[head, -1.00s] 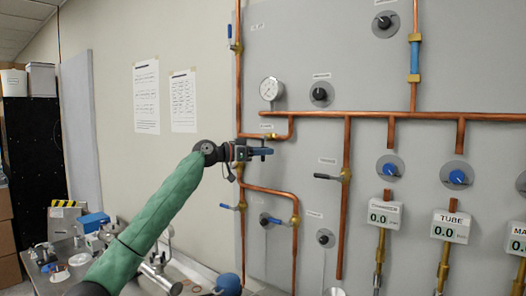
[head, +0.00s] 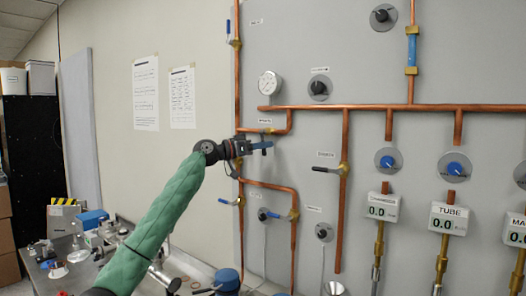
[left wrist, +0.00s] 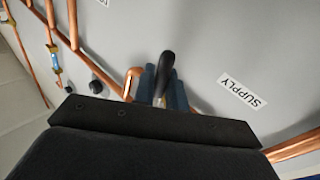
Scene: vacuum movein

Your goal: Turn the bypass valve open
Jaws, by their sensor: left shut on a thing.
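My left gripper (head: 262,146) reaches in from the left to the copper pipes on the grey panel. In the left wrist view its bluish fingers (left wrist: 165,92) are shut on a black valve handle (left wrist: 167,62), whose rounded end sticks out past them. The handle's valve body is mostly hidden behind the gripper. A label beside the handle in the left wrist view reads SUPPLY (left wrist: 242,90). In the head view the small label (head: 265,121) just above the gripper is too blurred to read, so I cannot confirm that this is the bypass valve. My right gripper is not in view.
A lever valve (head: 343,169) sits to the right of the gripper, and another blue-handled one (head: 293,215) is below. A round gauge (head: 271,84) and a black knob (head: 320,88) are above. A cluttered bench (head: 60,275) stands at lower left.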

